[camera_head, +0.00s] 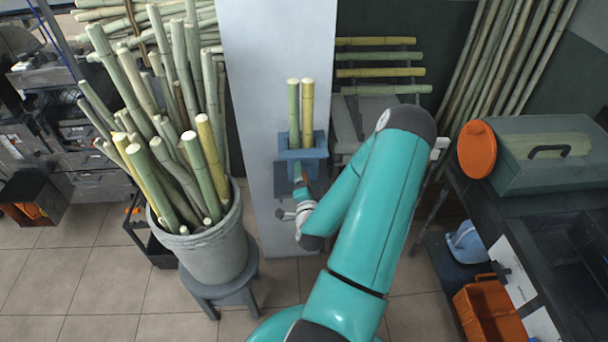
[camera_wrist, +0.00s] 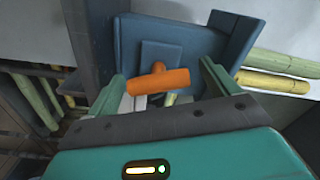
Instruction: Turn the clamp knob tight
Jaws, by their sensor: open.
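The clamp knob (camera_wrist: 158,80) is an orange bar-shaped handle on the front of the blue clamp (camera_wrist: 205,50) in the wrist view. My gripper (camera_wrist: 166,84) is open, with one green finger on either side of the knob. I cannot tell whether either finger touches it. In the head view, the blue clamp (camera_head: 318,152) is on the pale upright panel, with two cane pieces (camera_head: 307,112) standing in it. My arm reaches down in front of it, and the fingers are too small there to make out clearly.
A grey bucket (camera_head: 218,248) full of canes stands on a stool left of the panel. On the right is a dark bench with a green case (camera_head: 525,176) and an orange disc (camera_head: 477,149). An orange crate (camera_head: 485,308) is lower right. Tiled floor is clear at lower left.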

